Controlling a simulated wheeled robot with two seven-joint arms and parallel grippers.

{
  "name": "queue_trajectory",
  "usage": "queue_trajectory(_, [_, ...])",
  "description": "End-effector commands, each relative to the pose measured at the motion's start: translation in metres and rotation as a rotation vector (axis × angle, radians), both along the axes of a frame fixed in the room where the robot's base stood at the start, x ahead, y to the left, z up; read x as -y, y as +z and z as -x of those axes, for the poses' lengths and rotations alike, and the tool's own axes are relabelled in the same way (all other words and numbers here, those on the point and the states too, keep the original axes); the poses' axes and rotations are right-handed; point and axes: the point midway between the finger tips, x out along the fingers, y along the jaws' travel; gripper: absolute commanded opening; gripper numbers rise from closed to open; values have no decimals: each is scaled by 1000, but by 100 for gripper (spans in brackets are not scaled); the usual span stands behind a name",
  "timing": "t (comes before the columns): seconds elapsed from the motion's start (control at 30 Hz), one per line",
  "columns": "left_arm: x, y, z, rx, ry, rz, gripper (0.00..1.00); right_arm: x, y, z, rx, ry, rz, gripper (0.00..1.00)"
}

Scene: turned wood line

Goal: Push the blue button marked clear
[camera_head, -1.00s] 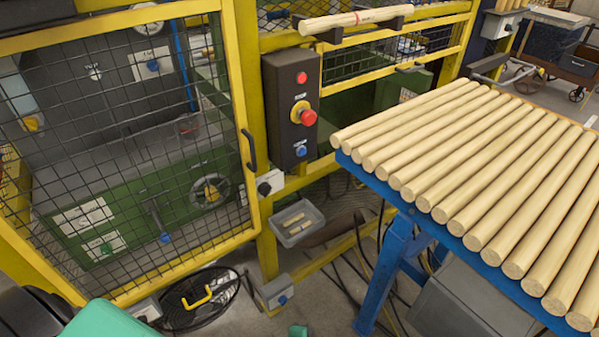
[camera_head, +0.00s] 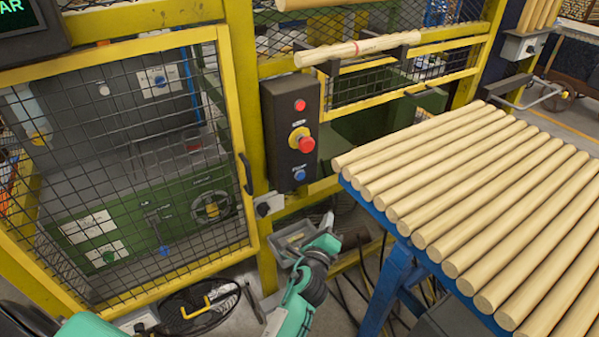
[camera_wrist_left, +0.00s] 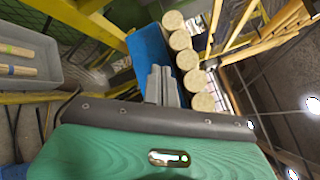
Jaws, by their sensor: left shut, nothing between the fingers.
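The blue button (camera_head: 299,175) is the lowest control on a dark upright control box (camera_head: 278,130) on the yellow fence post. A small label above it is too blurred to read. A red mushroom button on a yellow base (camera_head: 305,143) sits above it, and a small red button (camera_head: 300,105) is at the top. My left gripper (camera_head: 327,222) is below and slightly right of the box, apart from the blue button. Its closed fingers also show in the left wrist view (camera_wrist_left: 162,84), with nothing between them. My right gripper is not in view.
A blue-framed rack (camera_head: 372,207) of turned wooden rods stands to the right, near my left gripper. A grey tray (camera_head: 291,236) hangs on the lower fence behind the arm. The yellow mesh door (camera_head: 130,150) with a dark handle (camera_head: 247,174) is left of the box.

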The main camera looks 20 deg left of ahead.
Motion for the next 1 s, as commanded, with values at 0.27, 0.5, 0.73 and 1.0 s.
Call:
queue_trajectory(0.27, [-5,49,-3,71,32,-98,0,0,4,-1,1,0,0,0])
queue_trajectory(0.5, [-6,51,-4,75,33,-101,0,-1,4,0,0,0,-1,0])
queue_trajectory(0.73, [-10,52,-7,74,34,-101,0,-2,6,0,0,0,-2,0])
queue_trajectory(1.0, [-36,51,-26,72,31,-104,0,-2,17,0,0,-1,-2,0])
